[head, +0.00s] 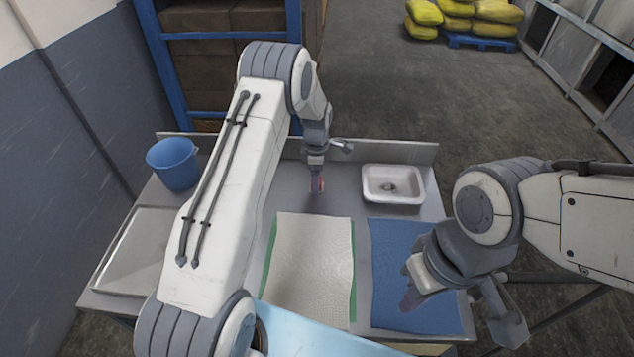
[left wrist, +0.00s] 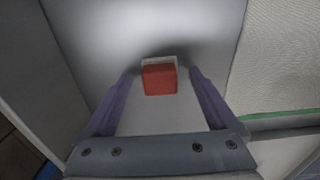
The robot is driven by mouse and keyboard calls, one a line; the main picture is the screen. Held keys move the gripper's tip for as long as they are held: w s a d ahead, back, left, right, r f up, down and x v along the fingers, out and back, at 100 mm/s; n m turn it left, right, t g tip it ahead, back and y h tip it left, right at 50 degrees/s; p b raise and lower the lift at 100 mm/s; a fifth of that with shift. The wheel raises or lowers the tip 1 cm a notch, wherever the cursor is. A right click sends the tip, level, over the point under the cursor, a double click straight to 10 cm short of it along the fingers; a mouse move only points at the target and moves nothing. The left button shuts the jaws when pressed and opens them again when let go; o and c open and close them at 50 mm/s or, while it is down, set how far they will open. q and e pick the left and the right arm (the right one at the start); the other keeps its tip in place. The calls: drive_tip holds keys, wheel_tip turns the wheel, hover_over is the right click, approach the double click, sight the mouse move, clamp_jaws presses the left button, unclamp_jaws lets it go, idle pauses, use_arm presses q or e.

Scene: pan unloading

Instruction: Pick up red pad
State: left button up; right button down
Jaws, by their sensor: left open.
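The red pad (left wrist: 160,79) shows in the left wrist view as a small red block with a whitish part along its far side. It is on the grey metal surface, between the two purple fingers of my open left gripper (left wrist: 162,74), with a gap on each side. In the head view my left gripper (head: 314,187) points down at the back middle of the table, and a bit of red pad (head: 322,184) shows by its fingers. My right gripper (head: 411,297) hangs over the blue mat; its finger gap is not clear.
The metal table holds a blue bucket (head: 173,164) at back left, a white basin (head: 392,185) at back right, a pale mat with green edges (head: 311,262) in the middle and a blue mat (head: 394,242) at right. A raised rim (head: 405,151) runs along the back.

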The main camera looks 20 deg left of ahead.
use_arm(q)
drive_tip(key=shift+c, duration=0.3)
clamp_jaws()
drive_tip(key=shift+r+b, duration=0.35)
drive_tip(key=shift+r, duration=0.15)
wheel_tip(320, 180, up, 3)
drive_tip(key=shift+w+f+b, duration=0.1)
drive_tip(key=shift+f+b, duration=0.1)
drive_tip(key=shift+b, duration=0.5)
drive_tip(key=s+d+r+b, duration=0.3)
drive_tip(key=d+r, duration=0.4)
drive_tip(key=d, duration=0.4)
drive_tip(key=shift+d+r, duration=0.15)
drive_tip(key=shift+r, duration=0.05)
drive_tip(key=shift+s, duration=0.1)
